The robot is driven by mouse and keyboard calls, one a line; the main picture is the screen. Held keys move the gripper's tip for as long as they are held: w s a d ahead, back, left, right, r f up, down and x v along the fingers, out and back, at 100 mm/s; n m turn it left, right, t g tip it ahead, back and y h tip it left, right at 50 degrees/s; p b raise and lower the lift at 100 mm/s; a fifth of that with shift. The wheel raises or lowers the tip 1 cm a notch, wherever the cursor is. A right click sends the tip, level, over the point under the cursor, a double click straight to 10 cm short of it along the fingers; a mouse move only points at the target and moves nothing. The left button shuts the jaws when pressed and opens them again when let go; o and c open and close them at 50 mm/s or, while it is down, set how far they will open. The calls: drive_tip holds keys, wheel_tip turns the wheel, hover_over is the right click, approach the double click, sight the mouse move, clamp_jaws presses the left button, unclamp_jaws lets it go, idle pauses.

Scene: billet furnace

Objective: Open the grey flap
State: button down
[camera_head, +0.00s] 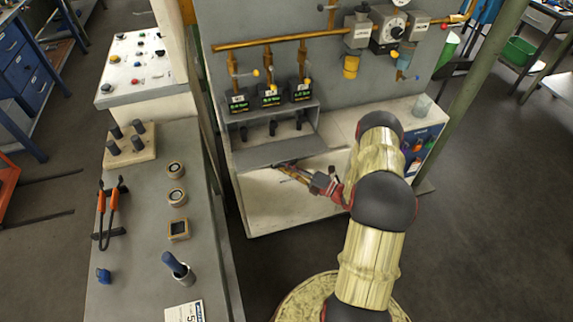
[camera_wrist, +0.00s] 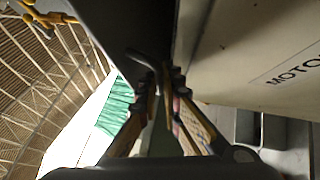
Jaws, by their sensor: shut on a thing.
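The grey flap (camera_head: 262,152) is on the front of the grey furnace cabinet, below a shelf with black knobs. It sticks out over the pale front panel; its exact angle is hard to tell. My gripper (camera_head: 282,168) is at the flap's lower edge, reaching in from the right. In the wrist view, my gripper's fingers (camera_wrist: 157,92) are closed around a thin grey bent handle (camera_wrist: 146,62) beside a dark grey surface (camera_wrist: 130,28), which looks like the flap. The fingers hide part of the handle.
A pale panel with dark lettering (camera_wrist: 270,55) is close to my gripper on the right in the wrist view. Small green displays (camera_head: 270,97) and brass pipes (camera_head: 280,42) are above the flap. A grey bench (camera_head: 145,255) with tools stands left.

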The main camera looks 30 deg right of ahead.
drive_tip(key=shift+w+d+f+n+y+b, duration=0.15)
drive_tip(key=shift+f+n+y+b, duration=0.25)
drive_tip(key=shift+f+n+b, duration=0.2)
drive_tip(key=shift+t, duration=0.3)
drive_tip(key=c, duration=2)
unclamp_jaws()
drive_tip(key=shift+o, duration=0.2)
drive_tip(key=v, duration=1.2)
drive_tip(key=shift+f, duration=0.1)
